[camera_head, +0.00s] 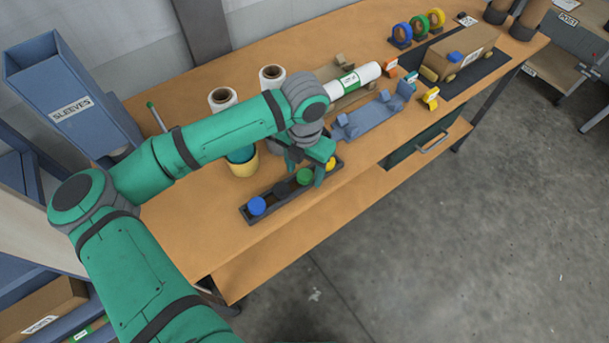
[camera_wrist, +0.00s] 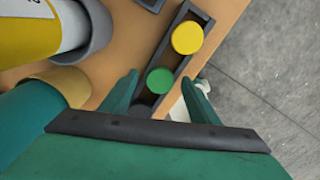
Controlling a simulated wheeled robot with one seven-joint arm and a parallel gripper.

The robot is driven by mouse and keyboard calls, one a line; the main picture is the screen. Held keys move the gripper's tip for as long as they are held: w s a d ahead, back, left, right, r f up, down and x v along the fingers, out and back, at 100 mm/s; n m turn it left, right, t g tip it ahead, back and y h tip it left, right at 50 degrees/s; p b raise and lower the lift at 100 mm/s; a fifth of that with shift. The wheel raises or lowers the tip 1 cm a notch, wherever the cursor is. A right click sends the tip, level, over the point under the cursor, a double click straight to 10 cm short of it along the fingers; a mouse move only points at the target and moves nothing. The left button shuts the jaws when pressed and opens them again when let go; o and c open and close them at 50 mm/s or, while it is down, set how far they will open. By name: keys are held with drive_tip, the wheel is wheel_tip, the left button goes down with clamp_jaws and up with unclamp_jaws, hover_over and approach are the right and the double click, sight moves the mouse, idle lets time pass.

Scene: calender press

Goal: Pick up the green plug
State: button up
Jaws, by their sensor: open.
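The green plug (camera_head: 304,175) stands in a dark narrow rack (camera_head: 278,196) near the front edge of the workbench. In the wrist view the green plug (camera_wrist: 160,81) shows its round top between my fingertips. My gripper (camera_head: 308,178) is open above the rack, with one finger on each side of the green plug; in the wrist view its fingertips (camera_wrist: 165,82) are apart and empty. Whether a finger touches the plug cannot be told. The yellow plug (camera_wrist: 187,38) is beside the green one, and the blue plug (camera_head: 257,205) is at the rack's left end.
The bench's front edge lies close to the rack.

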drive_tip(key=shift+w, duration=0.1)
drive_tip(key=c, duration=1.1)
drive_tip(key=shift+r, duration=0.15)
drive_tip(key=shift+c, duration=0.2)
drive_tip(key=shift+a+r, duration=0.1)
drive_tip(key=shift+r, duration=0.5)
drive_tip(key=s+r, duration=1.1)
drive_tip(key=s, duration=0.3)
drive_tip(key=shift+s+r, duration=0.15)
drive_tip(key=shift+r, duration=0.15)
